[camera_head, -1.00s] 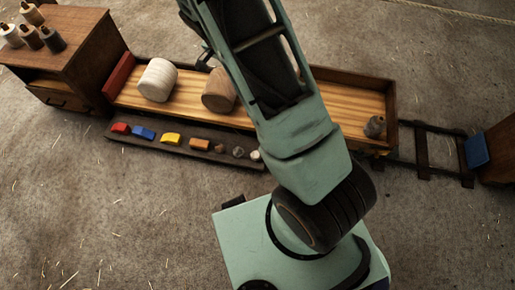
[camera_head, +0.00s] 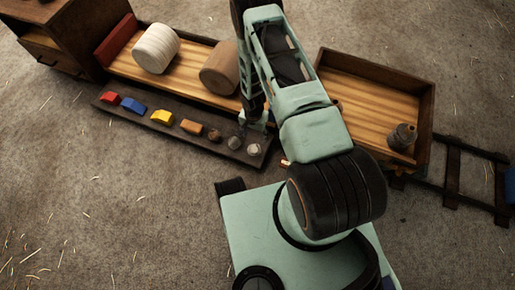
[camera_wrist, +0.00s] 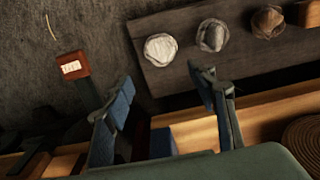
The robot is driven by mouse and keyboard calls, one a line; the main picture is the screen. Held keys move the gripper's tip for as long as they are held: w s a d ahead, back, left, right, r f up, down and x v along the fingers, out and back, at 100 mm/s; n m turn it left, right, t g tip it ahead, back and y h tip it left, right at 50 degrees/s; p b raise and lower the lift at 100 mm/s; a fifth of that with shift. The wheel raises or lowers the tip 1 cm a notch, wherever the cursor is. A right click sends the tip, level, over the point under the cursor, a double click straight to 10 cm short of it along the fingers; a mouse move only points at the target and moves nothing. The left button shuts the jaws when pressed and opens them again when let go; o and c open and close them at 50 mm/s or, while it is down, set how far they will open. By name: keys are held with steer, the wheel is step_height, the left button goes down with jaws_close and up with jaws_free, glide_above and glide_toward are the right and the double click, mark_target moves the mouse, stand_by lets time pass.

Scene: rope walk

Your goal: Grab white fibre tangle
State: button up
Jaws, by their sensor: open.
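The white fibre tangle (camera_head: 254,149) is a small pale ball at the right end of a dark narrow board (camera_head: 185,141). In the wrist view the white tangle (camera_wrist: 160,49) lies on the board near its left end, ahead of my fingers. My gripper (camera_wrist: 163,95) is open, with nothing seen between its two dark fingers. In the head view my gripper (camera_head: 256,121) is by the right end of the board, near the white tangle, partly hidden by my arm. I cannot tell its height.
A grey tangle (camera_wrist: 213,35) and a brown tangle (camera_wrist: 267,21) lie close beside it. Coloured blocks, such as the yellow one (camera_head: 162,117), continue along the board.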

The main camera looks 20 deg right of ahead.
mark_target(254, 147)
step_height(254, 147, down, 7)
steer(key=shift+s+r+b, duration=0.1)
steer(key=shift+s+b, duration=0.05)
steer(key=shift+b, duration=1)
steer(key=f+b, duration=0.2)
steer(key=f, duration=0.3)
steer(key=shift+a+b, duration=0.2)
steer(key=shift+b, duration=0.15)
steer(key=shift+c, duration=0.4)
steer(key=c, duration=0.9)
steer(key=shift+r, duration=0.1)
